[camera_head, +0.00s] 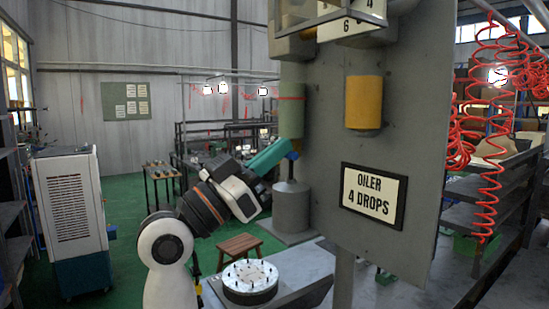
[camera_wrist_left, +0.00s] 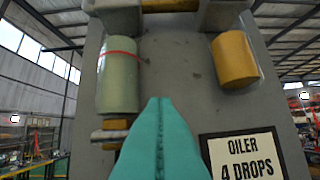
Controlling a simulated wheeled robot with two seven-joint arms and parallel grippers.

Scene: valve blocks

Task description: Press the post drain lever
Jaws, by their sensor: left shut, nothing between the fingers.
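A grey panel (camera_head: 325,130) on a post carries a pale green cylinder (camera_head: 291,98) with a red band and a yellow cylinder (camera_head: 363,102). Under the green cylinder a small brass and grey fitting (camera_wrist_left: 110,134), which looks like the drain lever, sticks out to the left in the left wrist view. In the head view a small blue part (camera_head: 294,155) shows at the same place. My left gripper (camera_head: 284,147) is shut and empty, its teal fingers close beside this part. I cannot tell whether they touch. In the wrist view the fingers (camera_wrist_left: 155,105) hide the fitting's right side.
A sign reading "OILER 4 DROPS" (camera_head: 373,195) is on the panel. Below stand a round white plate (camera_head: 250,280) on a grey bench and a wooden stool (camera_head: 240,248). Red coiled hoses (camera_head: 490,100) hang at the right by shelves. A white cabinet (camera_head: 70,215) stands left.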

